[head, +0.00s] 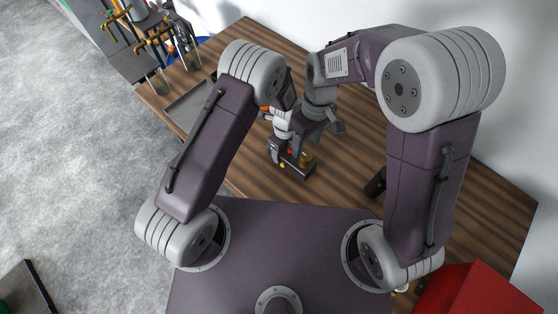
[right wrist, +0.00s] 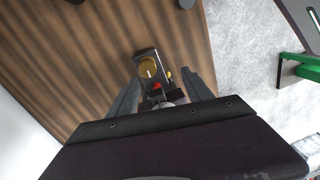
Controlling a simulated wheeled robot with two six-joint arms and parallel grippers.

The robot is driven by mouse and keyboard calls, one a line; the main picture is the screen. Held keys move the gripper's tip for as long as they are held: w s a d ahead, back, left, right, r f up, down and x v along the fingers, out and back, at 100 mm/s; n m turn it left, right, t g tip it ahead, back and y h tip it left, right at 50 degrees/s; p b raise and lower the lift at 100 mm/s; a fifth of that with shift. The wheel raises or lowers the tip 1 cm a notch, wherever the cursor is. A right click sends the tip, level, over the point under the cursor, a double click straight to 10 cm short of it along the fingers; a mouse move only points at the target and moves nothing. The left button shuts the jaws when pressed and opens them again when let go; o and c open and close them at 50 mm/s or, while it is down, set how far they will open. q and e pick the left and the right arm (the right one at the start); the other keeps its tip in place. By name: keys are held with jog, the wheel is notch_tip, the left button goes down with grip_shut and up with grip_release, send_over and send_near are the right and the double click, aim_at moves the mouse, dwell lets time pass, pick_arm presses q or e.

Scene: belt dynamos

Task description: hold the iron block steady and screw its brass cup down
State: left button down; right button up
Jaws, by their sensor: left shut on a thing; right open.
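The dark iron block (head: 296,170) lies on the wooden table in the head view. Its brass cup (head: 306,159) stands on its right part; a small red part and a small yellow part sit near it. My left gripper (head: 281,150) is shut on the block's left end. My right gripper (head: 318,130) is open, above and just behind the block. In the right wrist view the block (right wrist: 143,57) and the round cup (right wrist: 148,68) with a pale slot-like mark lie beyond my spread right fingers (right wrist: 160,92). The gripped end is partly hidden there.
A grey tray (head: 190,107) lies on the table left of my left arm. Tools with brass handles (head: 155,40) stand at the back left. A small dark object (head: 376,183) is partly behind my right arm. A red box (head: 475,290) is at the lower right. The table's right part is mostly bare.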

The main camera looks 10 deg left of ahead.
jog(key=s+a+f+m+g+y, duration=0.1)
jog(key=s+a+f+g+y, duration=0.35)
jog(key=s+a+f, duration=0.35)
notch_tip(320, 180, up, 11)
jog(key=d+m+t+y, duration=0.1)
jog(key=m+t+y, duration=0.2)
jog(key=m+y, duration=0.9)
jog(key=m, duration=0.9)
jog(key=shift+d+f+m, duration=0.15)
jog(key=shift+f+m, duration=0.05)
jog(key=shift+m, duration=0.2)
